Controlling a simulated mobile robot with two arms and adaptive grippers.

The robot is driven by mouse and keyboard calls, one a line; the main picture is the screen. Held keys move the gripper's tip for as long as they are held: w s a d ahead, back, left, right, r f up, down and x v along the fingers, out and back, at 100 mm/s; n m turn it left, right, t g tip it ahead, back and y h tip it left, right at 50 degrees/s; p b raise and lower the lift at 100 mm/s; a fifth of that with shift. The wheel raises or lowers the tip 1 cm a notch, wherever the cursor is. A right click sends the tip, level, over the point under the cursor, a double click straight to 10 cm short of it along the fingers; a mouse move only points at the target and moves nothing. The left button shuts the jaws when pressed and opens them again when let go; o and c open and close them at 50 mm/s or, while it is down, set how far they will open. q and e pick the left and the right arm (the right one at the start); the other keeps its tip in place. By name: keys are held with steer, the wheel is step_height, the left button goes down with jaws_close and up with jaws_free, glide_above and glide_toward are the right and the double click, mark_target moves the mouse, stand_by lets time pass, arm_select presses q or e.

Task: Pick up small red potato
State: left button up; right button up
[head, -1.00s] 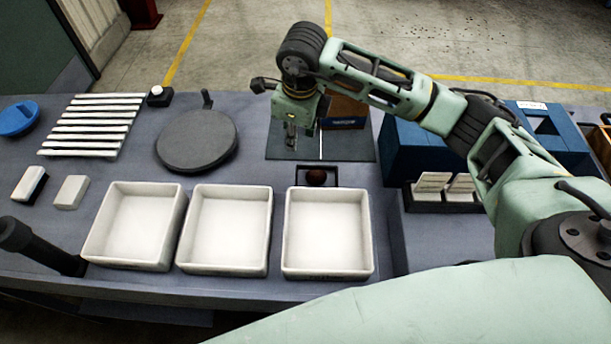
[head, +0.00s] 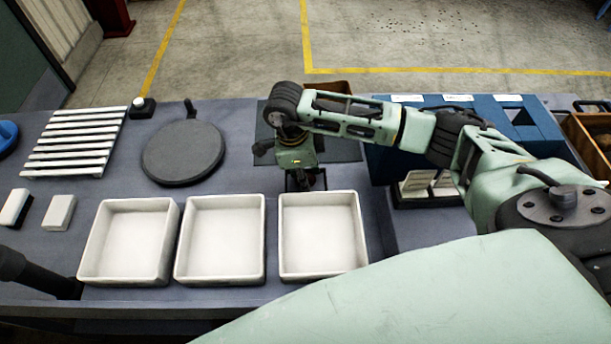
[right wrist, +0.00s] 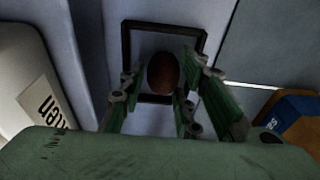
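The small red potato (right wrist: 163,73) is dark reddish brown and lies inside a black square frame (right wrist: 126,45), seen in the right wrist view. My right gripper (right wrist: 160,92) is open, with its green fingers on either side of the potato. A gap shows on the left; the right finger overlaps or nearly meets the potato's edge, and I cannot tell whether it touches. In the head view my right gripper (head: 306,180) points down just behind the right white tray and hides the potato. My left gripper is not in view.
Three white trays (head: 127,203) stand in a row at the front, all empty. Behind them are a dark round disc (head: 183,153) and a white slatted rack (head: 75,142). A blue compartment box (head: 400,165) and small card holders (head: 428,184) stand to the right.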

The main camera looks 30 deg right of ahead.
steer(key=shift+c, duration=0.2)
steer(key=c, duration=0.7)
steer(key=shift+c, duration=0.2)
steer(key=shift+r, duration=0.1)
